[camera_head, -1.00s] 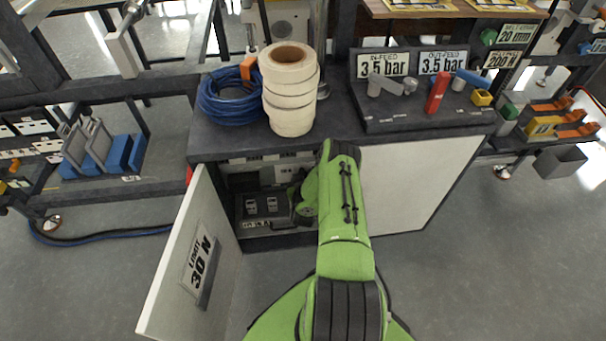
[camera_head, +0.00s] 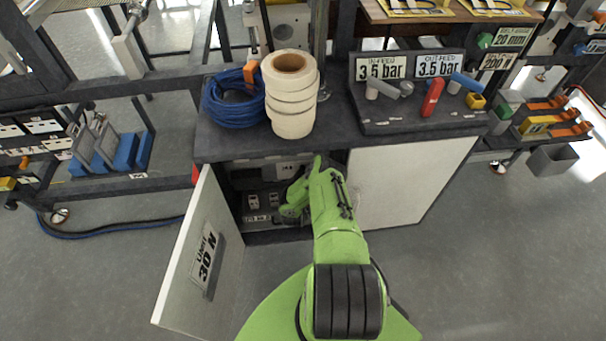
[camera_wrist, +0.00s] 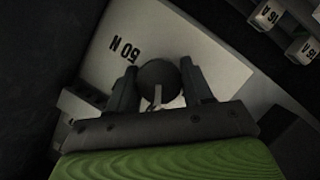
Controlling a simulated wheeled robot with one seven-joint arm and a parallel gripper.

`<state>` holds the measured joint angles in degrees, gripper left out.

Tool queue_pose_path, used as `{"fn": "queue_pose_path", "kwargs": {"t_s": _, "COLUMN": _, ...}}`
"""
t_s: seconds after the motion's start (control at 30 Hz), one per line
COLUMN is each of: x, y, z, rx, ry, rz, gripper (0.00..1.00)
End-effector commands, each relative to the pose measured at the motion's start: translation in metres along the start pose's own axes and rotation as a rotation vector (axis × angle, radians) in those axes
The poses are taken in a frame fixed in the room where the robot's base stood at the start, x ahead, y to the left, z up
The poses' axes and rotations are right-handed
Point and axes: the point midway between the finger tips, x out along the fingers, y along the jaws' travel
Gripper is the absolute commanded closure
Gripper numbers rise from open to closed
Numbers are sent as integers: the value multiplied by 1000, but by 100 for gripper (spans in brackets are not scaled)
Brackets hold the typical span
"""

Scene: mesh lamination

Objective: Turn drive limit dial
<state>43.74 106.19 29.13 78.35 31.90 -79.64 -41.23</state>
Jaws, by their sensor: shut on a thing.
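The drive limit dial (camera_wrist: 158,78) is a dark round knob with a pale pointer, seen in the wrist view on a light panel (camera_wrist: 205,45). A "50 N" mark (camera_wrist: 125,48) is printed on the panel, upside down and up-left of the dial. My gripper (camera_wrist: 160,88) is shut on the dial, one dark finger on each side of it. In the head view my green arm reaches into the open cabinet (camera_head: 268,170) and hides the dial and the fingertips.
The cabinet door (camera_head: 200,262) stands open at the left with a "LIMIT 30 N" label (camera_head: 206,258). Breakers (camera_wrist: 268,16) sit beside the panel. Tape rolls (camera_head: 292,95) and a blue hose coil (camera_head: 235,98) rest on the cabinet top.

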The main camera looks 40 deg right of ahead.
Motion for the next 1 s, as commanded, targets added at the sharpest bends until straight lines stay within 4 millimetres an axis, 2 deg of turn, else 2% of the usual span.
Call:
{"fn": "queue_pose_path", "kwargs": {"t_s": 0.2, "x": 0, "y": 0, "z": -2, "rx": 3, "ry": 4, "rz": 2, "gripper": 80}}
{"fn": "queue_pose_path", "kwargs": {"t_s": 0.23, "x": 0, "y": 0, "z": -2, "rx": 3, "ry": 4, "rz": 2, "gripper": 48}}
{"fn": "queue_pose_path", "kwargs": {"t_s": 0.37, "x": 0, "y": 0, "z": -1, "rx": 3, "ry": 3, "rz": 1, "gripper": 29}}
{"fn": "queue_pose_path", "kwargs": {"t_s": 0.6, "x": 0, "y": 0, "z": 0, "rx": 2, "ry": 1, "rz": 0, "gripper": 29}}
{"fn": "queue_pose_path", "kwargs": {"t_s": 0.7, "x": -7, "y": 0, "z": -1, "rx": 3, "ry": -2, "rz": -2, "gripper": 29}}
{"fn": "queue_pose_path", "kwargs": {"t_s": 0.77, "x": -18, "y": 2, "z": -2, "rx": 3, "ry": -3, "rz": -4, "gripper": 29}}
{"fn": "queue_pose_path", "kwargs": {"t_s": 1.0, "x": -86, "y": 4, "z": -4, "rx": 5, "ry": -5, "rz": -5, "gripper": 29}}
